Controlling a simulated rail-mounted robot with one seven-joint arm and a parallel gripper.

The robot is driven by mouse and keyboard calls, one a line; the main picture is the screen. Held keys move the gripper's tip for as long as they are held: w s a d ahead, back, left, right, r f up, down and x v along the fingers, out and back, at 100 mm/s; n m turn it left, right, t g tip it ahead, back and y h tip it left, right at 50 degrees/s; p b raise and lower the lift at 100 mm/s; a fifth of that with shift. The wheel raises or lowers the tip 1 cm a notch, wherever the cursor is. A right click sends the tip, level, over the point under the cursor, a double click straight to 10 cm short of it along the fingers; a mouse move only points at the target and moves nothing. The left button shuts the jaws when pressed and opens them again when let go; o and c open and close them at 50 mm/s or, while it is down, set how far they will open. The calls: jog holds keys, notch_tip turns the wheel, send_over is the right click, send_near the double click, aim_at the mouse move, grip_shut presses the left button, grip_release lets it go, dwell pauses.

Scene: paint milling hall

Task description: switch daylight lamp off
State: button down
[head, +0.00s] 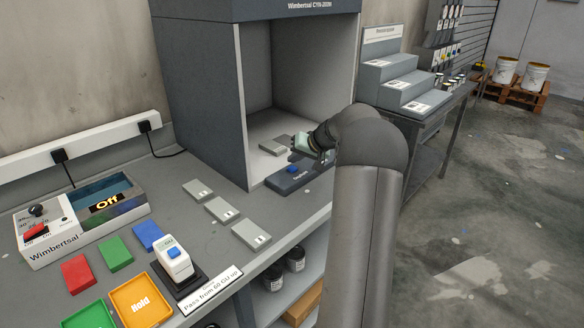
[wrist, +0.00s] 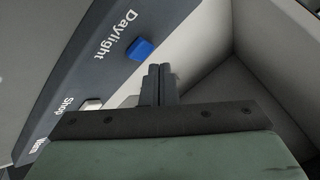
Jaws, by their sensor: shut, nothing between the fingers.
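The viewing booth (head: 208,90) is a dark grey cabinet with a pale inside, open at the front. Its dark control panel (head: 285,184) lies along the booth's front edge. A blue button (head: 293,169) sits on it; in the wrist view this blue button (wrist: 140,48) is beside the word "Daylight". I cannot tell whether the lamp is lit. My gripper (head: 295,157) is shut and empty, over the panel near the blue button. In the wrist view its fingertips (wrist: 160,70) appear just right of the button; contact cannot be told.
A pale button (wrist: 92,103) marked "Shop" sits further along the panel. Grey sample plates (head: 222,210) lie on the bench left of the panel. A meter box (head: 52,232) reading "Off", coloured cards and a white handheld device (head: 174,262) stand further left. A stepped stand (head: 398,84) is at right.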

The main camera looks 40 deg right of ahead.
aim_at(295, 169)
jog(key=shift+r, duration=0.1)
notch_tip(295, 169, up, 6)
jog(key=shift+f+p, duration=0.1)
jog(key=shift+p, duration=1.15)
jog(key=w+a+r+p+v, duration=0.1)
jog(key=v, duration=0.7)
jog(key=shift+s+d+r, duration=0.2)
jog(key=shift+r, duration=0.05)
jog(key=shift+a, duration=0.1)
